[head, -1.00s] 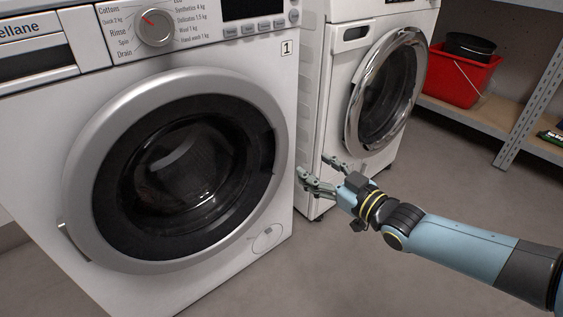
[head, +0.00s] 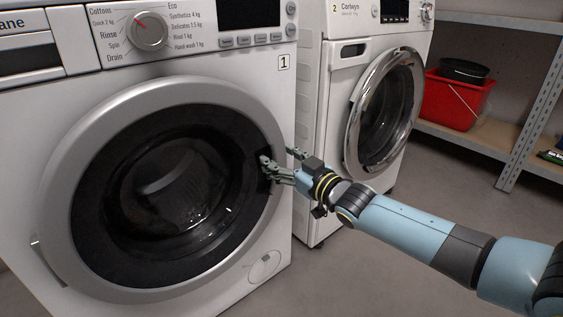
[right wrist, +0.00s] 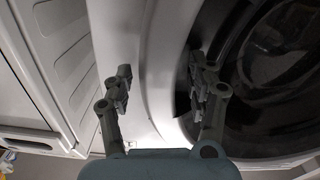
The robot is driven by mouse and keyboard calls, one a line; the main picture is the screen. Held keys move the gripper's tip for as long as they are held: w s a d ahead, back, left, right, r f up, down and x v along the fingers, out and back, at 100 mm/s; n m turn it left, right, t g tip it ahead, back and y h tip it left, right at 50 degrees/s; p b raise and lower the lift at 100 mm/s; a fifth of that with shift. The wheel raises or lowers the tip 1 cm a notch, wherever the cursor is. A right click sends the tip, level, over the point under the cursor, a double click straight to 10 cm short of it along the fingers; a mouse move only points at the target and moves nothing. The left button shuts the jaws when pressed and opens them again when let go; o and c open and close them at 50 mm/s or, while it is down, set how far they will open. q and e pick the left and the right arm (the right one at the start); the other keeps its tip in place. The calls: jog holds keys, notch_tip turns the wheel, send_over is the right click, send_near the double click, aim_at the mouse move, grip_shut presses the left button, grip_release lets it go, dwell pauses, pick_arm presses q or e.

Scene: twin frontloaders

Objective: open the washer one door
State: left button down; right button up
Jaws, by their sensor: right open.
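Washer one (head: 283,95), white with a "1" label, fills the left of the head view. Its round door (head: 85,128) has a silver-grey ring and dark glass and appears closed. My right gripper (head: 279,155) is open and empty at the right edge of this door. In the right wrist view, the right gripper (right wrist: 160,82) has one finger over the dark part of the door and the other outside the silver ring (right wrist: 163,75). A dark recess shows on the door by the fingertips. Contact cannot be told. My left gripper is out of view.
A second white machine (head: 322,110), labelled "2", stands close on the right with a chrome-ringed door (head: 352,140). Grey floor (head: 400,285) is clear in front.

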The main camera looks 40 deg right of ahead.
grip_shut()
dwell(0.3)
jog(key=shift+s, duration=0.1)
